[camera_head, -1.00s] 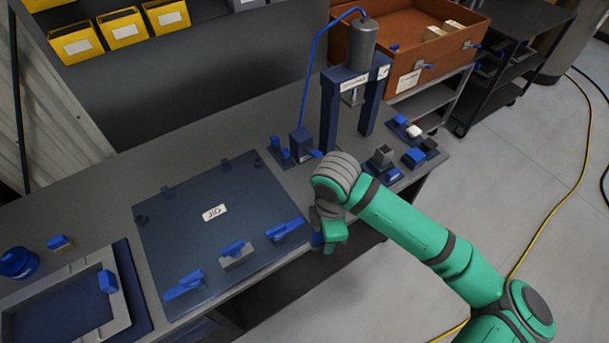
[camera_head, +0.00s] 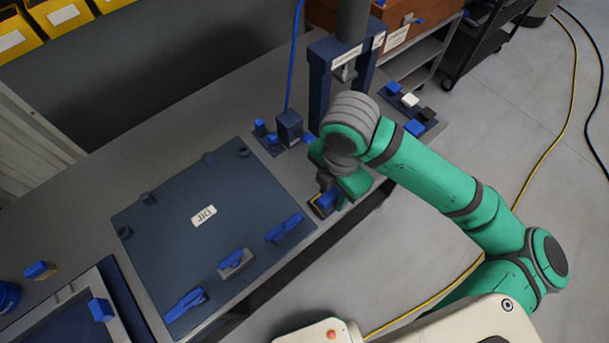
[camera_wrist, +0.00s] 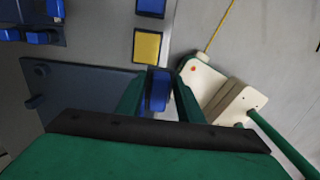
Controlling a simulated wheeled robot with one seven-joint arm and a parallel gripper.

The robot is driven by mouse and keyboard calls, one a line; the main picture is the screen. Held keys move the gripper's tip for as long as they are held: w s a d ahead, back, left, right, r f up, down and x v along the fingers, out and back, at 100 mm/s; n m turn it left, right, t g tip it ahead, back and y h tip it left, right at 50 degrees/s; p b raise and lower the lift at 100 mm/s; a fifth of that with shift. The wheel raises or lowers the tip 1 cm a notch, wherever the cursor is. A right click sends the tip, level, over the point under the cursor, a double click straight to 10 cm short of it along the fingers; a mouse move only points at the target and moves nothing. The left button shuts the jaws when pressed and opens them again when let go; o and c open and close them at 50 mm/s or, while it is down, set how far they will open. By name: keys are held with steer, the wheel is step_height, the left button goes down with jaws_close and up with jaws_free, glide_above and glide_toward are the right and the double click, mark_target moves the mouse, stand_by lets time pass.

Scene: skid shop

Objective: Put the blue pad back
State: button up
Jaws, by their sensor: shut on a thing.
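My gripper (camera_head: 332,198) hangs beside the right corner of the dark blue jig plate (camera_head: 165,225), at the bench's front edge. In the wrist view, my gripper (camera_wrist: 158,88) is shut on the blue pad (camera_wrist: 158,92), which sits between the two green fingers. The pad shows as a small blue patch (camera_head: 329,197) in the head view. A yellow square with a dark border (camera_wrist: 147,46) lies just beyond the fingers, with a blue square (camera_wrist: 150,7) past it. Whether the held pad touches anything below is hidden.
Blue-handled clamps (camera_head: 284,229) line the plate's front edge. A dark blue press frame (camera_head: 322,85) stands behind my gripper, with a blue block (camera_head: 289,127) to its left. Small blocks lie on a dark mat (camera_head: 428,112) to the right. Bare bench (camera_head: 190,140) lies behind the plate.

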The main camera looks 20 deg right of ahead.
steer(key=w+f, duration=0.4)
steer(key=w, duration=0.4)
glide_above(307, 180)
step_height(307, 180, down, 5)
steer(key=shift+f, duration=0.1)
steer(key=shift+w+f, duration=0.15)
steer(key=shift+f, duration=0.05)
steer(key=shift+w+f, duration=0.1)
steer(key=shift+f, duration=1.35)
steer(key=shift+f, duration=0.6)
steer(key=o, duration=1.1)
steer(key=shift+f, duration=0.1)
